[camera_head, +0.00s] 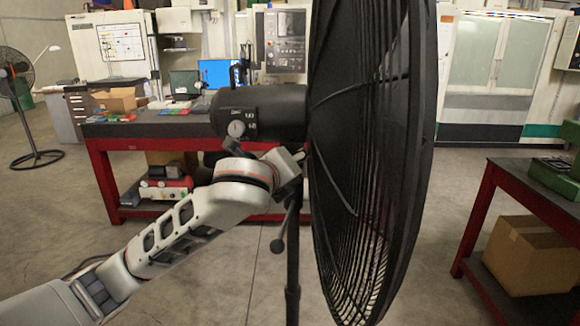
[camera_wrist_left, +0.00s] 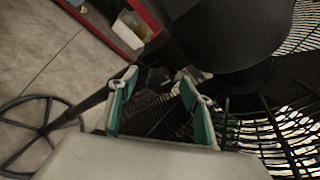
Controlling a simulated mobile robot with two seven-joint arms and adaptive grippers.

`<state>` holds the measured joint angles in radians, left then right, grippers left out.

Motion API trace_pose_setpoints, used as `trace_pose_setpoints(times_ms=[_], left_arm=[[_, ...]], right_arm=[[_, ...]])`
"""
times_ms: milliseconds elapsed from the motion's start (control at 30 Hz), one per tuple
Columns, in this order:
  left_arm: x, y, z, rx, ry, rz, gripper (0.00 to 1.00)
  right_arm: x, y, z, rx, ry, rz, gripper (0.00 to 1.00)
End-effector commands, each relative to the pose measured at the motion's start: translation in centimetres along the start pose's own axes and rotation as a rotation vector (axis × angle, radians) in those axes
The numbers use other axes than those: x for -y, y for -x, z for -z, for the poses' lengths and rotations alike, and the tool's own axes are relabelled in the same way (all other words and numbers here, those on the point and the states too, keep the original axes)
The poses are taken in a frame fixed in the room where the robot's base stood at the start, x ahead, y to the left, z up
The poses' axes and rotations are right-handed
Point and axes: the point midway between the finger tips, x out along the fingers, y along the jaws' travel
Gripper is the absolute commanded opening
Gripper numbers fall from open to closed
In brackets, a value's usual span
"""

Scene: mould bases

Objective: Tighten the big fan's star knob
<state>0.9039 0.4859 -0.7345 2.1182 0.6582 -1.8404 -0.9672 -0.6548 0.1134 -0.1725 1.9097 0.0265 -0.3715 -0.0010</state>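The big fan (camera_head: 370,160) stands in front of me, its black cage side-on and its motor housing (camera_head: 270,110) to the left. Its dark pole (camera_head: 292,262) runs down below; it also shows in the left wrist view (camera_wrist_left: 88,102). My left gripper (camera_head: 294,162) is under the housing, close to the cage and the pole top. In the left wrist view its teal-padded fingers (camera_wrist_left: 159,78) are apart, with dark fan parts beyond them. My right gripper is not in view.
A red-framed workbench (camera_head: 105,160) with a monitor and small items stands behind the fan. Another red bench (camera_head: 480,215) is at the right, with a cardboard box (camera_head: 530,255) under it. A smaller fan (camera_head: 18,90) stands far left.

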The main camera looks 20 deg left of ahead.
Motion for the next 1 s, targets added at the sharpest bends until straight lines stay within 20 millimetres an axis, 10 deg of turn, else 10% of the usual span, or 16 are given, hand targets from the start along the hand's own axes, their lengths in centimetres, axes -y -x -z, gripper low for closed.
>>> trace_pose_setpoints(times_ms=[1000], left_arm=[[0.0,8.0,0.0,-0.001,0.001,0.001,0.49]], right_arm=[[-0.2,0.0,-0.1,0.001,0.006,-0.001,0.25]])
